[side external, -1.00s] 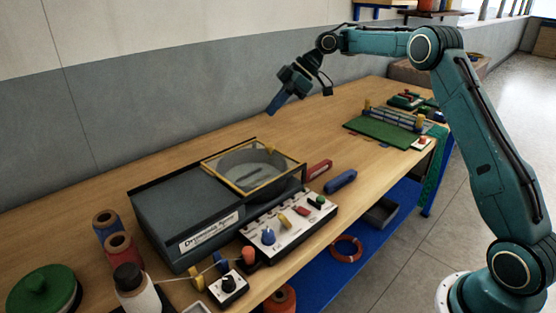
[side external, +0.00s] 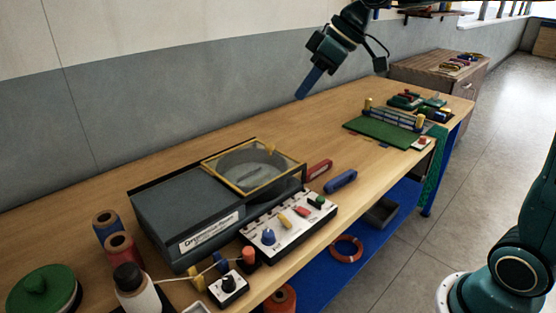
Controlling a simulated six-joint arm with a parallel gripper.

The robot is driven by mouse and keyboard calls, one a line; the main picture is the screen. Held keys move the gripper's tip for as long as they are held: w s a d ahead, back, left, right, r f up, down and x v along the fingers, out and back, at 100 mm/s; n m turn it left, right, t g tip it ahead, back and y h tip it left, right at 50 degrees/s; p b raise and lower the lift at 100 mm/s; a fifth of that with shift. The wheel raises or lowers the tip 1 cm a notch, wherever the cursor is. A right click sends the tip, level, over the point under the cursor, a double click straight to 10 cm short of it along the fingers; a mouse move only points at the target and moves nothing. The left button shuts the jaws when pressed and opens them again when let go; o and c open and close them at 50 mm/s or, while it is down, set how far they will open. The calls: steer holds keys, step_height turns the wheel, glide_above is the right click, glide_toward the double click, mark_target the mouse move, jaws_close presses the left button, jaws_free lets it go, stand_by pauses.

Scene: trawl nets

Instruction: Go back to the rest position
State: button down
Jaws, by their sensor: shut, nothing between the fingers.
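My gripper (side external: 303,94) shows in the side external view at the upper middle. Its blue fingers are shut and empty, and they point down and to the left. It hangs in the air, apart from everything on the wooden bench (side external: 190,150). Most of my arm above it runs out of the top of the picture, so its upper links are hidden.
A dark machine (side external: 170,210) with a yellow-framed clear lid (side external: 253,165) and a control panel (side external: 285,226) stands on the bench. A green board (side external: 380,134) lies at the far right end. Spools (side external: 122,252) stand at the near left. A wooden cabinet (side external: 432,76) stands beyond the bench.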

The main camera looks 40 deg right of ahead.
steer(key=s+d+f+m+h, duration=0.1)
steer(key=s+f+m, duration=0.2)
steer(key=s, duration=0.9)
steer(key=s+d+f+m+h, duration=0.1)
steer(key=s+f+m+h, duration=0.1)
steer(key=s, duration=1.1)
step_height(320, 180, down, 3)
steer(key=shift+d+r+m+h, duration=0.1)
steer(key=shift+d+m+h, duration=0.25)
steer(key=shift+m, duration=0.25)
steer(key=shift+s, duration=0.1)
